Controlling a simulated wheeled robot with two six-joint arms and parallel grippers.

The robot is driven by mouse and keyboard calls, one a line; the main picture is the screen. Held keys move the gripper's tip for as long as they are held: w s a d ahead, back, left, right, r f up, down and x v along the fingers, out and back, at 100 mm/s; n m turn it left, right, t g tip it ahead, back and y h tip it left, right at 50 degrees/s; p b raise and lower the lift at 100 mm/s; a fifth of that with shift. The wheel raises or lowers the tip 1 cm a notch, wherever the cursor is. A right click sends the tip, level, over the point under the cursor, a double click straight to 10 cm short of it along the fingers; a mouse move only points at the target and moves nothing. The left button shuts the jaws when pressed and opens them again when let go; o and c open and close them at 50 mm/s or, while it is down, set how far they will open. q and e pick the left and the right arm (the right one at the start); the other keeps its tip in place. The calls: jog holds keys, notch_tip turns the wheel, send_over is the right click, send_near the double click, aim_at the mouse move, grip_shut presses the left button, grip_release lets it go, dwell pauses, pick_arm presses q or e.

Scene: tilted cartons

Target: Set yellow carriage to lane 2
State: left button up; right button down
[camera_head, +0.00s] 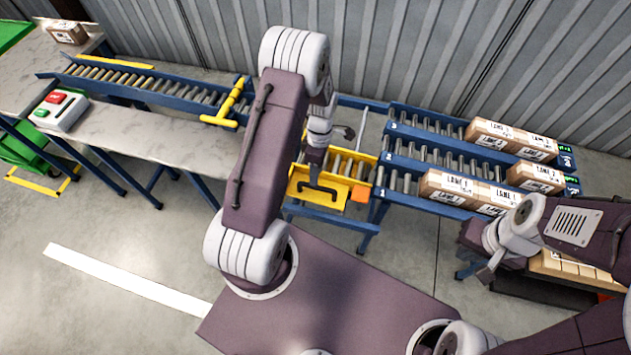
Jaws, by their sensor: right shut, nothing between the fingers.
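The yellow carriage (335,192) with rollers sits on a blue frame left of the three lanes, and it appears to line up with the front lane 1 (400,183). Lane 2 (407,152) is the middle roller lane and lane 3 (420,123) the back one. My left gripper (315,158) is above the carriage's left part, behind the handle; its fingers are small and partly hidden, so I cannot tell their opening or any contact. My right gripper (487,272) is shut and empty, in front of lane 1.
Labelled cartons (462,188) stand on the lanes' right parts. A roller conveyor (150,82) with a yellow stop bar (230,100) runs at left. A button box (60,108) rests on the grey bench (150,140). A corrugated wall (420,50) closes the back.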

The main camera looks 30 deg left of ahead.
pick_arm(q)
jog(key=f, duration=0.2)
jog(key=s+f, duration=0.1)
jog(key=f, duration=0.1)
jog(key=shift+f, duration=0.35)
jog(key=shift+d, duration=0.1)
jog(key=shift+w, duration=0.1)
jog(key=shift+c, duration=0.4)
grip_shut()
dwell(0.5)
